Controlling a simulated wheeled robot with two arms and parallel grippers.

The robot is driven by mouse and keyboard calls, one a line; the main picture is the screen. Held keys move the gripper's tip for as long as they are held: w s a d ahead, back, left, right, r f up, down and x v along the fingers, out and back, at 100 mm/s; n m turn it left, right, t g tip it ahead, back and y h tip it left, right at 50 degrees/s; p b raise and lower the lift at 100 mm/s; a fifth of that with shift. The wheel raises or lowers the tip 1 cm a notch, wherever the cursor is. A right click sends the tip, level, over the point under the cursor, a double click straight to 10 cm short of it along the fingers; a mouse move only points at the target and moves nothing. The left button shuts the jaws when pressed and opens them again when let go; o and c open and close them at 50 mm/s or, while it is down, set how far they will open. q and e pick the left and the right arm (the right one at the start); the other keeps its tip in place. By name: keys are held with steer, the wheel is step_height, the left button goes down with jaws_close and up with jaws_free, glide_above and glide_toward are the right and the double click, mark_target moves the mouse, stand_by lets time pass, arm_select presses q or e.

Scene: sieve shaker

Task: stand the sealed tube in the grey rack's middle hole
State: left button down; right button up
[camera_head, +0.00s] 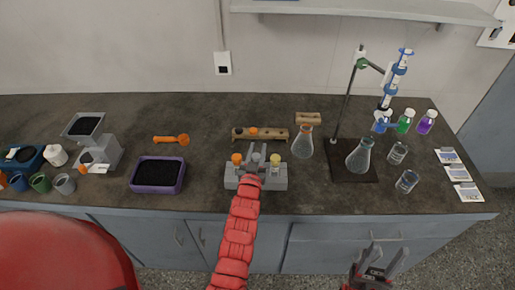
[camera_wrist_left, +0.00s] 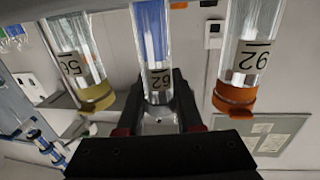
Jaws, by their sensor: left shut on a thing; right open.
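The grey rack (camera_head: 272,184) stands at the counter's front edge. An orange-capped tube (camera_head: 237,159) is at its left and a yellow-capped tube (camera_head: 275,160) at its right. My left gripper (camera_head: 256,158) is over the rack's middle, shut on a clear tube (camera_wrist_left: 155,50) between those two. In the left wrist view the held tube has a number label and blue shows in or through it. Its cap is hidden by the gripper, and I cannot tell whether its lower end is in the hole. My right gripper (camera_head: 380,262) is open and empty in front of the counter.
A wooden rack (camera_head: 270,139) with an orange cap showing stands close behind the grey rack. A flask (camera_head: 302,145) is just to the right, then a burette stand (camera_head: 346,105). A purple tray (camera_head: 158,188) of dark grains lies to the left.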

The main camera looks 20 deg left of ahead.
arm_select(q)
steer(key=shift+f+b, duration=0.2)
steer(key=shift+b, duration=0.1)
steer(key=c, duration=0.6)
jaws_free()
steer(key=shift+o, duration=0.2)
steer(key=shift+r, duration=0.1)
